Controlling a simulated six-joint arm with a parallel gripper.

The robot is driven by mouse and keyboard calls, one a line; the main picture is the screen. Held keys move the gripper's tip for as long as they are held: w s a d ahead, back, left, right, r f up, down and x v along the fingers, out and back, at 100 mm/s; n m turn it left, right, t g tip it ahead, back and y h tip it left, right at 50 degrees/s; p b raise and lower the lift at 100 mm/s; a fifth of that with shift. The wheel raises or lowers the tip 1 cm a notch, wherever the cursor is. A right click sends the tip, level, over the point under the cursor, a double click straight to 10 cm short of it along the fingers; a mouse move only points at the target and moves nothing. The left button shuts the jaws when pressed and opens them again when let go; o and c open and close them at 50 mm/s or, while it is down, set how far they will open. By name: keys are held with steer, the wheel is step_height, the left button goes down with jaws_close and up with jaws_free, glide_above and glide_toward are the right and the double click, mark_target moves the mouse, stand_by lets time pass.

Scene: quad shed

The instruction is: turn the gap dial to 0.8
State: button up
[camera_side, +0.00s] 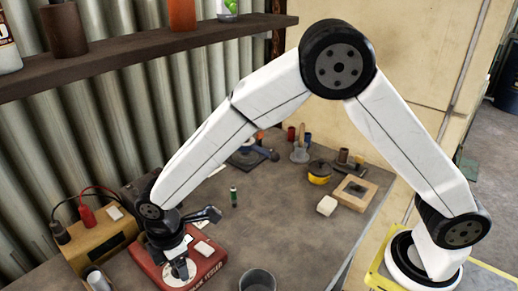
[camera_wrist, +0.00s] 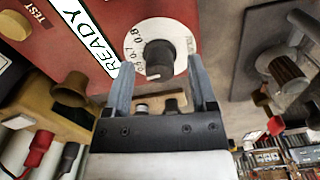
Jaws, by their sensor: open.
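The gap dial is a black knob (camera_wrist: 158,58) on a white round scale (camera_wrist: 137,42) on a red tester box (camera_wrist: 60,30). Figures 0.7 and 0.8 show on the scale's left side in the wrist view. A white mark on the knob points down toward my gripper, away from those figures; what it reads there I cannot tell. My gripper (camera_wrist: 161,66) is open, with one finger on each side of the knob; I cannot tell whether they touch it. In the side view my gripper (camera_side: 181,268) is down over the red box (camera_side: 210,262), hiding the knob.
A tan box (camera_side: 100,243) with black and red plugs stands left of the tester. A grey cup (camera_side: 257,281) is at the front, and a green cylinder (camera_side: 233,196) stands behind the tester. A white block (camera_side: 327,205) and wooden frame (camera_side: 356,192) lie right. Mid-bench is mostly clear.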

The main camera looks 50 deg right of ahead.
jaws_close()
steer(key=shift+m, duration=0.4)
steer(key=m, duration=1.1)
steer(key=shift+m, duration=0.3)
stand_by(0.4)
steer(key=shift+w, duration=0.1)
